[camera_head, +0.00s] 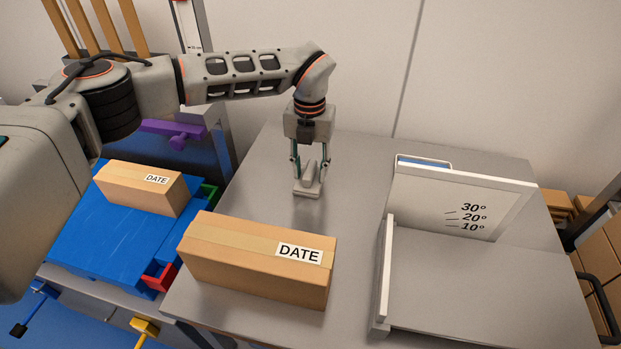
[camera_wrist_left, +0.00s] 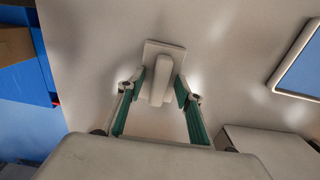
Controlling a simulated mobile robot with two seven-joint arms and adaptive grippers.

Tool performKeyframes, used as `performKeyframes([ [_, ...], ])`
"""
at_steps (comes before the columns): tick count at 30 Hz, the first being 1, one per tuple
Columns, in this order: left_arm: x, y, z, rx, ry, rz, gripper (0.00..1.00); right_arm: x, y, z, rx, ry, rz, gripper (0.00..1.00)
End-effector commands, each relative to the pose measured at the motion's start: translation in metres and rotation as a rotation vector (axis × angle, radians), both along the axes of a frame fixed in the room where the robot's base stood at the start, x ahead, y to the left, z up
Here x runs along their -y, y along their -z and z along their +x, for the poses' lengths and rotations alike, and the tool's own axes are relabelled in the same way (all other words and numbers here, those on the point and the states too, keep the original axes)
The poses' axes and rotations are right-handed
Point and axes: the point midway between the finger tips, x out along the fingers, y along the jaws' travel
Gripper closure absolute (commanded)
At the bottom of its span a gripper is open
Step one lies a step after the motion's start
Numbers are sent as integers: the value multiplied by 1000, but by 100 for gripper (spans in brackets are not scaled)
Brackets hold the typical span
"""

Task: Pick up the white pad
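The white pad (camera_head: 306,192) is a small flat plate with an upright block handle, and it lies on the grey metal table (camera_head: 360,160) near the back. In the left wrist view the pad (camera_wrist_left: 168,49) is at the upper middle, with its handle pointing toward the camera. My left gripper (camera_head: 310,168) points down over the pad. Its two green-lined fingers stand on either side of the handle, and small gaps show between the fingers and the handle in the left wrist view (camera_wrist_left: 159,88). My right gripper is not in view.
A cardboard box with a DATE label (camera_head: 255,265) stands on the table in front of the pad. A grey angled fixture with degree marks (camera_head: 485,195) is to the right. Another DATE box (camera_head: 140,188) sits on a blue platform (camera_head: 85,240) at left.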

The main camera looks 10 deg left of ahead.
Motion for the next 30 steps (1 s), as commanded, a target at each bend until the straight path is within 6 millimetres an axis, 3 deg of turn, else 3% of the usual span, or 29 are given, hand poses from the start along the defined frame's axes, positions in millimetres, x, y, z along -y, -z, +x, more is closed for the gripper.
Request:
performKeyframes([
  [5, 0, 0, 0, 3, 1, 1, 65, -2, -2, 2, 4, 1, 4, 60],
  [9, 0, 0, 0, 3, 0, 1, 96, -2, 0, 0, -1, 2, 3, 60],
  [10, 0, 0, 0, 3, 0, 1, 100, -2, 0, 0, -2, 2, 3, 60],
  [23, 0, -7, 1, 6, 0, 1, 100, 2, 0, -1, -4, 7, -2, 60],
  [26, 0, -22, 2, 10, 0, 1, 100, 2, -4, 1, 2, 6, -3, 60],
  [30, 0, -55, 2, 14, 0, 1, 100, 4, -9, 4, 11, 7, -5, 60],
])
